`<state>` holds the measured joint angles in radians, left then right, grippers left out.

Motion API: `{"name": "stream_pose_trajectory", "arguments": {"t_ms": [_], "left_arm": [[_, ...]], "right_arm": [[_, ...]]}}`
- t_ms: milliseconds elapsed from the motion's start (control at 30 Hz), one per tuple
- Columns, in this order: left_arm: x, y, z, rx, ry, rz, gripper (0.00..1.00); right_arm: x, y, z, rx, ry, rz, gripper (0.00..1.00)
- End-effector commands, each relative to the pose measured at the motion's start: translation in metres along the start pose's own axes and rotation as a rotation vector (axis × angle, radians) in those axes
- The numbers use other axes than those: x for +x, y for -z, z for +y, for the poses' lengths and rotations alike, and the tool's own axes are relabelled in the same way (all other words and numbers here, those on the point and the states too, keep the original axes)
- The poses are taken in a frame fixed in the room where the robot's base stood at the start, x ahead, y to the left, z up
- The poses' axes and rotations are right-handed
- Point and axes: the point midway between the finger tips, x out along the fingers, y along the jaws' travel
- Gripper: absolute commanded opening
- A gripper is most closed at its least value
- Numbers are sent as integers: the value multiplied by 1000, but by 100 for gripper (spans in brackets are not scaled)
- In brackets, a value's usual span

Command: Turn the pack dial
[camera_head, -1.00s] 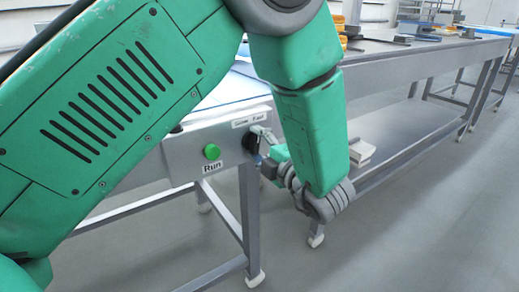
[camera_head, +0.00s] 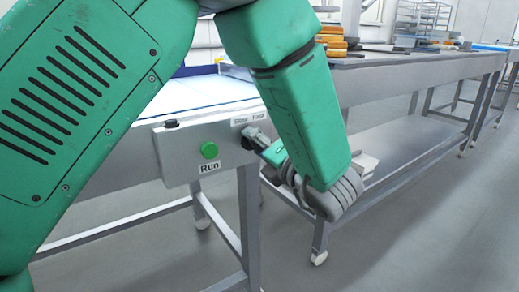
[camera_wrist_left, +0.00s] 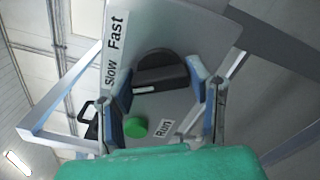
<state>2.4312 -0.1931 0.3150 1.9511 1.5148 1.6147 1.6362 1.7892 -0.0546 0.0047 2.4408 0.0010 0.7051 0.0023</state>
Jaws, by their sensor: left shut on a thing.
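The dial (camera_wrist_left: 155,66) is black with a raised bar, under a "Slow Fast" label (camera_wrist_left: 116,48) on a grey control box (camera_head: 177,147). In the head view the dial (camera_head: 247,143) is small and partly hidden by my left gripper (camera_head: 257,143). The left wrist view shows my left gripper (camera_wrist_left: 163,80) shut on the dial, with one blue-padded finger at each end of its bar. I cannot read the exact setting of the dial. My right gripper is not in view.
A green "Run" button (camera_head: 209,150) sits on the same box, left of the dial. The box is fixed to the front of a metal-legged table. Another bench (camera_head: 420,68) with orange and grey items stands to the right. The floor in front is clear.

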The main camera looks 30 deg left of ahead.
Motion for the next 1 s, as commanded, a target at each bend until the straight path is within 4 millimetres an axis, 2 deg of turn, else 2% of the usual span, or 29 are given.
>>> {"name": "stream_pose_trajectory", "arguments": {"t_ms": [467,500,567,867,1000], "left_arm": [[2,4,-2,-10,4,11,16],[2,4,-2,-10,4,11,48],[1,4,-2,-10,4,11,66],[-3,1,0,-11,-1,3,66],[-15,0,-1,-12,1,0,66]], "right_arm": [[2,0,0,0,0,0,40],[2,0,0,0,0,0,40],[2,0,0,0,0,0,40],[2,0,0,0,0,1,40],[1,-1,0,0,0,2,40]]}}
